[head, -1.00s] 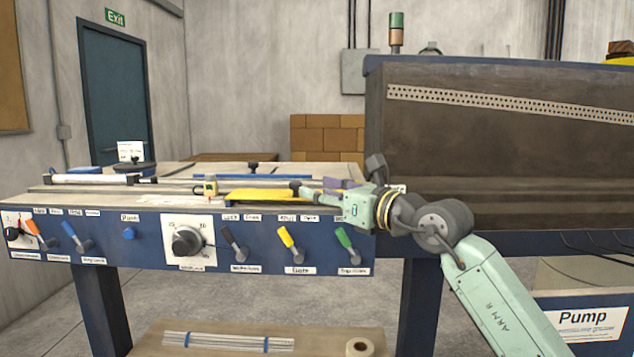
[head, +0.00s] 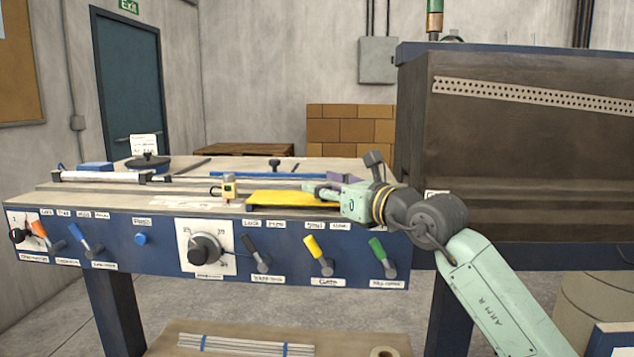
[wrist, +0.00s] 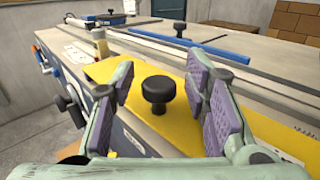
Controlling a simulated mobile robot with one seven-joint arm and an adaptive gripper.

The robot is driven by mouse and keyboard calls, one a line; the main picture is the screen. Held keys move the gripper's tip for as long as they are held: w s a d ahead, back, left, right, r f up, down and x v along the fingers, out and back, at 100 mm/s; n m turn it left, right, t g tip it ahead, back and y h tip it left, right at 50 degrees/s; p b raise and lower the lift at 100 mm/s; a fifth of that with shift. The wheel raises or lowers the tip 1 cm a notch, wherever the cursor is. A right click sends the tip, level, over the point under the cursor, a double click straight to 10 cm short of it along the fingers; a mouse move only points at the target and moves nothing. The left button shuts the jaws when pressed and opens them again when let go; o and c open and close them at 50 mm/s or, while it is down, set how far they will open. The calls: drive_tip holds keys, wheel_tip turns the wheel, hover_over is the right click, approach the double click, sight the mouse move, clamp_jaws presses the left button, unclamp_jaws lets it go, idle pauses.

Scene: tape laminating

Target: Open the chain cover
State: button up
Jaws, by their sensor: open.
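The yellow cover (head: 283,199), which looks like the chain cover, lies flat on the machine's bench top. In the wrist view the yellow cover (wrist: 118,72) fills the middle and carries an upright black knob (wrist: 158,95). My gripper (head: 308,187) is at the right end of the cover. In the wrist view my gripper (wrist: 163,82) is open, with purple-grey pads on either side of the knob. Gaps show between the pads and the knob. The arm hides the knob in the head view.
Levers, among them a yellow lever (head: 316,250) and a green lever (head: 381,252), and a dial (head: 204,250) line the blue front panel. A large dark housing (head: 520,160) stands at right.

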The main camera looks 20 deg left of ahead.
drive_tip(key=shift+a, duration=0.1)
clamp_jaws()
idle(0.6)
idle(0.3)
